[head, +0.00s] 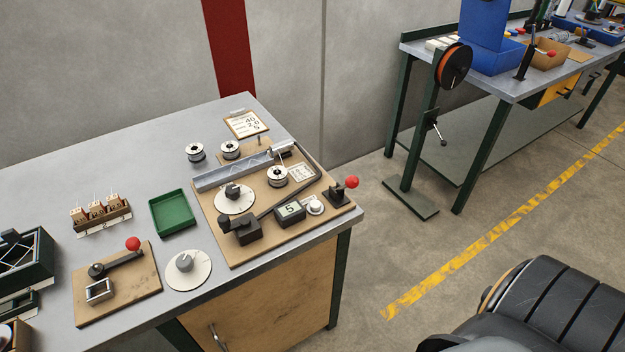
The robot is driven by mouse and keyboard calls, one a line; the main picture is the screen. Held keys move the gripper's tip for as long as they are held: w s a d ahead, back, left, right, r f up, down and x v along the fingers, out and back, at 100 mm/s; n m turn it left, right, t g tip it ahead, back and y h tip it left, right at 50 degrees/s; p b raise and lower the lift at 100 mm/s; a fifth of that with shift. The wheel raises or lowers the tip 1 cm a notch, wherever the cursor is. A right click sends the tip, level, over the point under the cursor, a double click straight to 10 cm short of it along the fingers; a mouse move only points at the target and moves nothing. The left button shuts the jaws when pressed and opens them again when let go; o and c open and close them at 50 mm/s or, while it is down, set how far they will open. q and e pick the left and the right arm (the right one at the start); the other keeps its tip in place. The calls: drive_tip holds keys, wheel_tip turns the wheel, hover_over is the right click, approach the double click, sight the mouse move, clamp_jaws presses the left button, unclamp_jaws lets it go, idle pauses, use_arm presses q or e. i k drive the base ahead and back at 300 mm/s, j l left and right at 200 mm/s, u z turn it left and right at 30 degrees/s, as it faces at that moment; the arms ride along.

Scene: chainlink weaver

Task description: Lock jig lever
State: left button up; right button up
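A lever with a red ball knob (134,244) is mounted on a small wooden board (125,292) at the front left of the workbench. Its dark arm runs from a pivot at the left up to the knob at the right. A small metal frame (99,291) sits on the same board in front of the lever. A second red ball knob (351,182) tops a short lever at the right end of the larger wooden machine board (240,248). I cannot tell from this view whether either lever is locked. Neither of my grippers is in view.
A green tray (173,213), a white dial (188,269) and a rack of small tagged blocks (101,217) stand near the lever board. Metal spools (230,150) lie farther back. A black ribbed padded thing (555,310) fills the lower right.

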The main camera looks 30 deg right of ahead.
sight(352, 182)
drive_tip(key=z, duration=0.85)
